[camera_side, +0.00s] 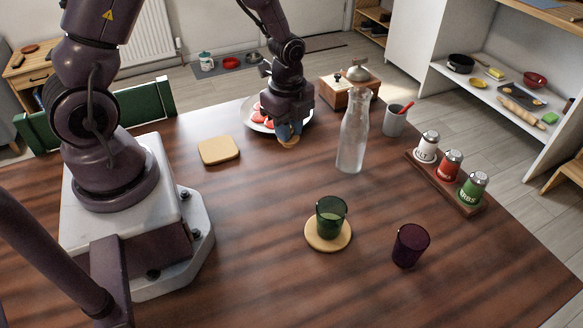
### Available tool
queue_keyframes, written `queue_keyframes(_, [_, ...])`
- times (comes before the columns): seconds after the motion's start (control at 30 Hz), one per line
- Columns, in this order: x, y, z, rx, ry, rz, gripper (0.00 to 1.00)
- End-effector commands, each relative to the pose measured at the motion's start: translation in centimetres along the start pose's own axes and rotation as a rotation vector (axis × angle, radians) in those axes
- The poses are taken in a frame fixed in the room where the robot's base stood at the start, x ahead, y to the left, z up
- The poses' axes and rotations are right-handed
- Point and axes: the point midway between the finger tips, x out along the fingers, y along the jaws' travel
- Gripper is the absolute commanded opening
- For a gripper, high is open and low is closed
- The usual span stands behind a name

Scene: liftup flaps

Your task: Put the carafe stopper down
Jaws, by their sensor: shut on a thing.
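My gripper (286,127) points down over the table, in front of the white plate. It is shut on a small tan piece, which looks like the carafe stopper (289,142); its lower end shows below the fingers and the rest is mostly hidden. I cannot tell whether the stopper touches the table. The clear glass carafe (352,140) stands upright to the right of my gripper, apart from it, with nothing in its mouth.
A tan square coaster (218,150) lies left of my gripper. A white plate (252,117) with red food and a wooden grinder (342,93) are behind. A green glass (331,217) stands on a round coaster (313,238); a purple glass (410,245) and shaker rack (455,196) are rightward.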

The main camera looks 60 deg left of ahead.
Motion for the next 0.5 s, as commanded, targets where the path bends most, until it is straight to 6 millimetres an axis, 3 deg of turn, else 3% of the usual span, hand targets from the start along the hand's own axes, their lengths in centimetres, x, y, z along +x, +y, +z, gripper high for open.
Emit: queue_keyframes(0.5, [6.5,-0.6,-0.1,0.004,0.0,0.003,0.0])
